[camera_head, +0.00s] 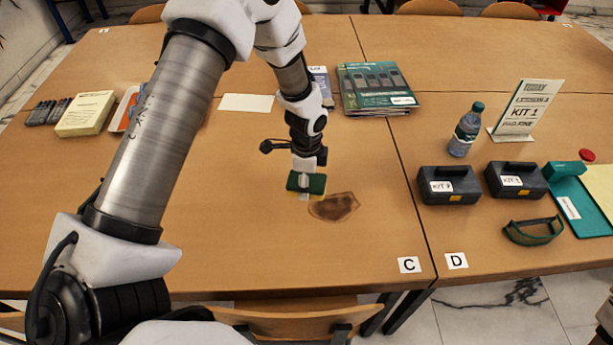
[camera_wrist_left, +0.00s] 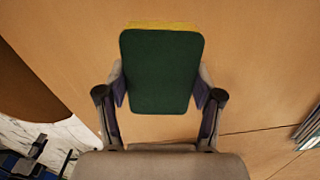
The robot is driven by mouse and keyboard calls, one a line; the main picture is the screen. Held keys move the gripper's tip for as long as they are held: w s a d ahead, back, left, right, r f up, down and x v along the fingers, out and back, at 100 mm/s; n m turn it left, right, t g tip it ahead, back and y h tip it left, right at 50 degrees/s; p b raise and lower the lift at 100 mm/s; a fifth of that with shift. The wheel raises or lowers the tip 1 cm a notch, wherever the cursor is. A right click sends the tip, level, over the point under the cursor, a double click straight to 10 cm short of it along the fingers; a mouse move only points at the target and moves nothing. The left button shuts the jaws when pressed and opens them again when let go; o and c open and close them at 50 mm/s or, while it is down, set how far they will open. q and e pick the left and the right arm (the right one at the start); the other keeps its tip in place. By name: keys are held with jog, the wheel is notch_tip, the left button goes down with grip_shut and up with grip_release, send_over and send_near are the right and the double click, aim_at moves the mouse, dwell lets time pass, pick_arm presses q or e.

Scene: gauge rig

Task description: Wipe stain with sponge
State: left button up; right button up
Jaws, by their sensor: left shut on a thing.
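The sponge (camera_head: 313,184) has a dark green pad on top and a yellow layer below. My left gripper (camera_head: 306,178) is shut on it, just left of the stain in the head view. In the left wrist view the sponge (camera_wrist_left: 161,72) sits between the two fingers of the left gripper (camera_wrist_left: 160,90). The brown stain (camera_head: 336,207) lies on the wooden table (camera_head: 240,240), partly beside the sponge. Whether the sponge touches the table is hard to tell. My right gripper is not in view.
A water bottle (camera_head: 465,130), two black kit boxes (camera_head: 449,185) and green goggles (camera_head: 533,231) stand to the right. Booklets (camera_head: 376,88) and a white sheet (camera_head: 246,102) lie behind. A paper stack (camera_head: 86,113) is at the left. The table front around the stain is clear.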

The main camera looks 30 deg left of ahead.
pick_arm(q)
jog(key=shift+r+p, duration=0.65)
jog(key=shift+r, duration=0.4)
